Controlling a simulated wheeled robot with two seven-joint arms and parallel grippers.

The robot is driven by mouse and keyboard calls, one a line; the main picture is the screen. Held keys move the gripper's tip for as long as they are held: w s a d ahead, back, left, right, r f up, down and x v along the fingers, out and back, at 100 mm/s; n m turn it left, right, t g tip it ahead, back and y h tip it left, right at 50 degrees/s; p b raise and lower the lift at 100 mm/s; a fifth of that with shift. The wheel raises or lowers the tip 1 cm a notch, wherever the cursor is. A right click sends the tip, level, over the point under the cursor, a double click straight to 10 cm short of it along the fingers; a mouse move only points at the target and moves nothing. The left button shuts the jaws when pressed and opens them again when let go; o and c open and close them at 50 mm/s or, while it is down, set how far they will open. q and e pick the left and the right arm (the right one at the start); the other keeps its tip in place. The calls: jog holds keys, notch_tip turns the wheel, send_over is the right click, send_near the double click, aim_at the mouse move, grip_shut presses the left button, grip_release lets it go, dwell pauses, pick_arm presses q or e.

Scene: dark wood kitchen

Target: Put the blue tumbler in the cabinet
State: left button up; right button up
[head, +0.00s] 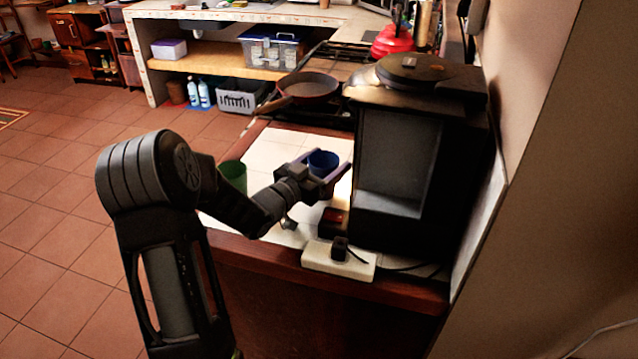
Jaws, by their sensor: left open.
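The blue tumbler (323,159) stands on the white tiled counter (275,150), left of a black appliance. My left gripper (322,168) is open, with its fingers toward the tumbler and one on each side of it in the picture. I cannot tell whether they touch it. The gripper hides the tumbler's lower part. A wooden cabinet (75,30) stands far off at the upper left; I cannot tell if it is the task's cabinet. My right gripper is not in view.
A green cup (233,176) stands left of my gripper, partly behind my arm. The tall black appliance (400,165) is close on the right. A pan (307,86) lies behind. A white power strip (338,262) is at the front edge. The tiled floor at left is open.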

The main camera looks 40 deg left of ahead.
pick_arm(q)
jog(key=c, duration=1.1)
notch_tip(320, 180, up, 10)
jog(key=shift+r, duration=0.1)
jog(key=shift+c, duration=0.2)
dwell(0.6)
